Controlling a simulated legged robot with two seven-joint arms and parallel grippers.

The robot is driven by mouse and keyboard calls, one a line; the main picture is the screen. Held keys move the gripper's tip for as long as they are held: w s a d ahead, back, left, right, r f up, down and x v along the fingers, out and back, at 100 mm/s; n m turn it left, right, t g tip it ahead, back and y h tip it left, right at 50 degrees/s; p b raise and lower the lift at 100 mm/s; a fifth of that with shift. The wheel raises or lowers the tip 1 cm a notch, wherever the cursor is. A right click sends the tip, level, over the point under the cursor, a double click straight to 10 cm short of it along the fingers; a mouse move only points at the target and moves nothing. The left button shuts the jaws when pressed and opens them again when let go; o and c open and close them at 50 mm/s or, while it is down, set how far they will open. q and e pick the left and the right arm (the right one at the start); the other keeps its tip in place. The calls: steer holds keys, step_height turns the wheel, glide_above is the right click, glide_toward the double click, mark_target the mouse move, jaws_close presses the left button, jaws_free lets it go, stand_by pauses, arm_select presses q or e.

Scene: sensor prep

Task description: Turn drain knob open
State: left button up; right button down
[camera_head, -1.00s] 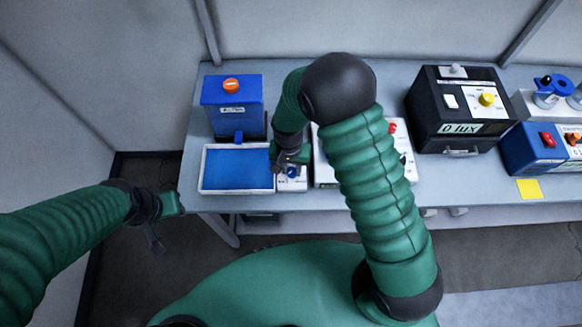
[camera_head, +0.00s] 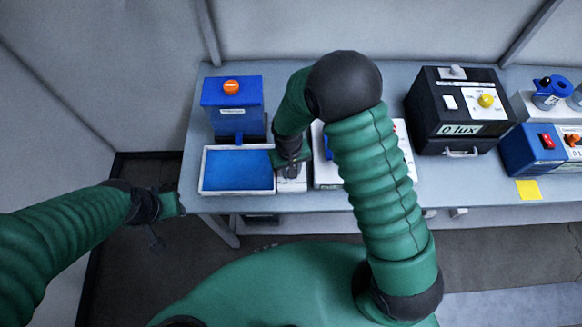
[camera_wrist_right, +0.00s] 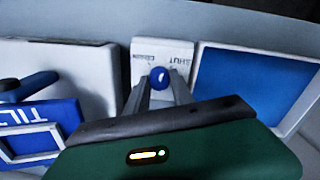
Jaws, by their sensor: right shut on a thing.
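The drain knob (camera_wrist_right: 158,77) is a small round blue knob with a white mark on a white box (camera_wrist_right: 163,52). The box bears a printed "SHUT" label and stands beside the blue-floored tray (camera_head: 207,184). My right gripper (camera_wrist_right: 160,84) reaches down to the knob, with one finger on each side of it, and is shut on it. In the head view the right gripper (camera_head: 291,170) covers the knob. My left gripper (camera_head: 172,205) hangs off the table's left front edge, away from the knob; its fingers are too unclear to judge.
A blue box with an orange knob (camera_head: 231,87) stands behind the tray. Right of the knob's box is a white device (camera_head: 325,180) with blue parts, partly behind my right arm. A black "0 lux" box (camera_head: 440,140) and a yellow note (camera_head: 529,189) lie farther right.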

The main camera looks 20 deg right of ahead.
steer(key=n, duration=0.4)
steer(key=n+p, duration=0.1)
steer(key=n, duration=0.1)
steer(key=shift+s, duration=0.25)
steer(key=n+p, duration=0.1)
steer(key=n, duration=0.4)
steer(key=shift+d+n, duration=0.1)
steer(key=shift+n, duration=0.3)
steer(key=shift+w, duration=0.1)
steer(key=c, duration=1.2)
jaws_free()
steer(key=shift+c, duration=0.2)
steer(key=shift+o, duration=0.7)
steer(key=shift+d, duration=0.15)
steer(key=shift+r, duration=0.3)
step_height(320, 180, up, 16)
steer(key=shift+s+r, duration=0.15)
steer(key=shift+s, duration=0.15)
